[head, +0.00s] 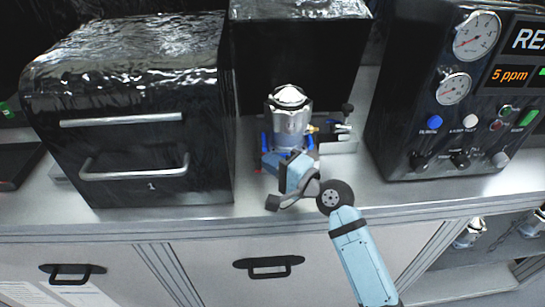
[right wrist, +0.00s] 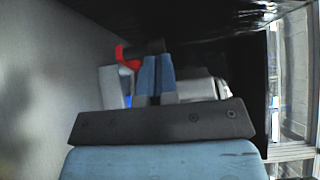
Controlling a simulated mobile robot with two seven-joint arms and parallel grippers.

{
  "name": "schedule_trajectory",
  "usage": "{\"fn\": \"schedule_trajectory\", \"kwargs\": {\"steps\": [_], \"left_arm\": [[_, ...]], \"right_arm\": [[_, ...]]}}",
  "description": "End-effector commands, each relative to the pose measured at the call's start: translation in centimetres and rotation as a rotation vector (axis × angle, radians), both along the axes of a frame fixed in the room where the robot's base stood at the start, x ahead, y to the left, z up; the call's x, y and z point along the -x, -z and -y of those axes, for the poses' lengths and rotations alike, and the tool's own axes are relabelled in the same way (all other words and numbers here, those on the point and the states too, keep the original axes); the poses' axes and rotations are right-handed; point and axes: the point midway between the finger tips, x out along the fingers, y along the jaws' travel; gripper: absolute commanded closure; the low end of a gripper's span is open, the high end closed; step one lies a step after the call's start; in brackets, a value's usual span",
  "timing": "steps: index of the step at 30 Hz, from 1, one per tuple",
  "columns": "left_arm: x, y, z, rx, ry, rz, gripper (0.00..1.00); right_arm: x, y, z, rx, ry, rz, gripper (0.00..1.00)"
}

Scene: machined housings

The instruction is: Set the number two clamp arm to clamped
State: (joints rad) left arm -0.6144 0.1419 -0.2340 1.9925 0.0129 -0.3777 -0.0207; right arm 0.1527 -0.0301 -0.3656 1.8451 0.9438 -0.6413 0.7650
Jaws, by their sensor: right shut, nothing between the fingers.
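A silver machined housing (head: 291,120) stands upright in a fixture on the bench. Blue parts (head: 264,141) show at its left and right sides, with small red bits low down. I cannot tell which is the number two clamp arm or how it is set. My right gripper (head: 290,165) is in front of the housing's base and hides part of the fixture. In the right wrist view its two blue fingers (right wrist: 156,76) are together and empty. A red part (right wrist: 126,57) and a dark bar lie just beyond the fingertips; contact is unclear. My left gripper is not in view.
A black cabinet (head: 130,110) with metal handles, marked 1, stands at the left. A black box (head: 297,55) is behind the housing. A control panel with gauges (head: 455,85) stands at the right. Drawers are below the bench edge.

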Motion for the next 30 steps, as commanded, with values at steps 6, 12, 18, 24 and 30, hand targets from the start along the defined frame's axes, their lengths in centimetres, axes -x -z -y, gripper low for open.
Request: {"fn": "schedule_trajectory", "kwargs": {"steps": [6,12,18,24,30], "left_arm": [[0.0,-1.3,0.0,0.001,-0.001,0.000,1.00],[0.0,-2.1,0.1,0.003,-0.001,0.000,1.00],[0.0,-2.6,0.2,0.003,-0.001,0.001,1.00],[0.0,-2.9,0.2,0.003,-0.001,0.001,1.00],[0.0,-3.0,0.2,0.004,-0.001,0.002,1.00]], "right_arm": [[0.3,-0.2,-1.0,0.001,-0.007,-0.002,1.00],[0.5,-0.2,-2.2,0.001,-0.006,-0.001,1.00],[0.5,-0.1,-3.0,0.001,-0.006,-0.001,1.00],[0.4,0.0,-3.6,0.000,-0.005,0.000,1.00],[0.4,0.0,-3.8,-0.001,-0.005,-0.001,1.00]]}}
